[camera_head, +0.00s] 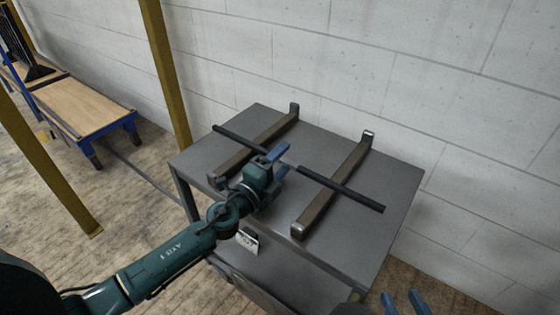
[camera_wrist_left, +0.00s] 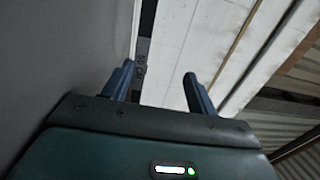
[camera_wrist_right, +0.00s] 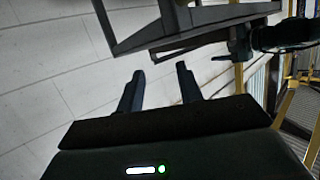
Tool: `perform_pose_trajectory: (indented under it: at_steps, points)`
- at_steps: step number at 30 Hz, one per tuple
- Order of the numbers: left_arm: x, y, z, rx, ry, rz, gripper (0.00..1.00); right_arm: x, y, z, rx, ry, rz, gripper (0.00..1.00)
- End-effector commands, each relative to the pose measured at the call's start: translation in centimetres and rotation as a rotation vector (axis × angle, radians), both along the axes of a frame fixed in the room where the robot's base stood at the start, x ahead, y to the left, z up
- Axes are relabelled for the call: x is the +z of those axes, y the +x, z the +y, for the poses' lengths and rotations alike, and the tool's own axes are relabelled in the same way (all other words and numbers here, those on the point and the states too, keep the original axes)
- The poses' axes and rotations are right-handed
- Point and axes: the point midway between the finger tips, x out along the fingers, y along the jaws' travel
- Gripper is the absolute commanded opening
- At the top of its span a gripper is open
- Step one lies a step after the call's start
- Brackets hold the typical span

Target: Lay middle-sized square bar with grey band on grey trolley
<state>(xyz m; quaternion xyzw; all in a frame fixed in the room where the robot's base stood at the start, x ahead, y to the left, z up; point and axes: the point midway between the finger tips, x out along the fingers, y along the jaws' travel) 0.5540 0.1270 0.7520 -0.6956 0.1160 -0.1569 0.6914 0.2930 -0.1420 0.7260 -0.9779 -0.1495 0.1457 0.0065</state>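A long dark bar (camera_head: 345,193) lies slanting across two brown rails with upturned ends, on a grey stand (camera_head: 385,235) with a lower shelf. I cannot make out a grey band on the bar, nor tell whether this stand is the grey trolley. My left gripper (camera_head: 280,161) is over the middle of the bar and hides part of it. Its fingers are apart in the left wrist view (camera_wrist_left: 160,86), with no bar visible between them. My right gripper (camera_head: 405,302) is open and empty, low in front of the stand; it also shows in the right wrist view (camera_wrist_right: 158,82).
The left rail (camera_head: 255,143) and right rail (camera_head: 335,185) stand up from the top. A white block wall (camera_head: 400,60) is close behind. Yellow posts (camera_head: 165,70) and a wooden-topped, blue-framed trolley (camera_head: 80,108) stand at the left. Floor between them is mostly clear.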

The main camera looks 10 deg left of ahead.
Motion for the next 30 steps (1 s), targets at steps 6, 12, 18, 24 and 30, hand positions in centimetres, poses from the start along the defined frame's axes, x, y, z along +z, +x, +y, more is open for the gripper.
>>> perform_pose_trajectory:
  at_steps: [6, 12, 18, 24, 30]
  points:
    - [-2.4, -0.8, -0.3, -0.009, 0.022, 0.056, 0.55, 1.1, 0.7, 0.5, 0.019, -0.016, -0.015, 0.36]
    - [-1.0, -0.8, -0.3, -0.008, 0.02, 0.057, 0.55, 2.5, 0.3, -0.1, -0.003, 0.012, -0.016, 0.36]
    - [0.8, -0.8, -0.3, -0.007, 0.021, 0.054, 0.55, 3.8, -0.2, -0.4, -0.018, 0.037, -0.002, 0.36]
    - [3.0, -0.6, -0.1, -0.004, 0.018, 0.047, 0.55, 3.4, -0.2, -0.3, -0.027, 0.049, 0.049, 0.36]
    - [4.9, -0.6, -0.1, -0.002, 0.016, 0.042, 0.55, 3.5, 0.4, 0.4, -0.018, 0.06, 0.087, 0.36]
